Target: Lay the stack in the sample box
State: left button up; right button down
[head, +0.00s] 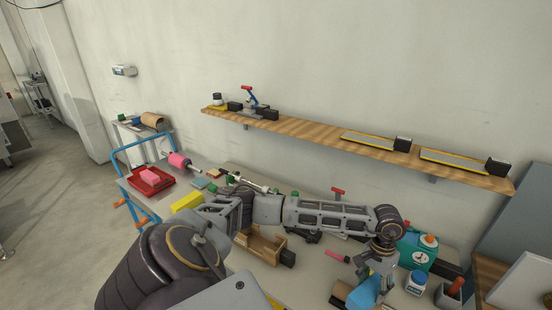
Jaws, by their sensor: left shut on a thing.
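My left gripper (372,282) reaches down at the right part of the table. It is shut on a blue folded piece (364,293), which looks like the cloth stack; the fingers partly hide it. I cannot tell whether the stack touches the table. An open tan box (262,246) stands near the table's middle, left of the gripper and partly behind my left arm. It looks like the sample box, but I cannot be sure. My right gripper is not in view.
A brown and dark block (340,294) lies just left of the blue piece. A teal container (414,252) and a white-blue jar (416,282) stand close right of the gripper. A red tray (150,182) is far left. A wooden shelf (318,134) runs along the wall.

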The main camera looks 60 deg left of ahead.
aim_at(261, 248)
jog(key=j+z, duration=0.1)
jog(key=z, duration=0.35)
jog(key=k+z, duration=0.1)
jog(key=z, duration=0.35)
jog(key=k+j+z, duration=0.1)
jog(key=z, duration=0.4)
jog(key=k+z, duration=0.1)
jog(key=z, duration=0.35)
jog(key=k+j+z, duration=0.1)
jog(key=k+z, duration=0.15)
jog(key=k, duration=0.25)
jog(key=k+u, duration=0.35)
jog(key=k, duration=0.2)
jog(key=k+u, duration=0.3)
jog(key=k, duration=0.5)
jog(key=k+j+u, duration=0.15)
jog(key=u, duration=0.3)
jog(key=k+j, duration=0.05)
jog(key=k, duration=0.05)
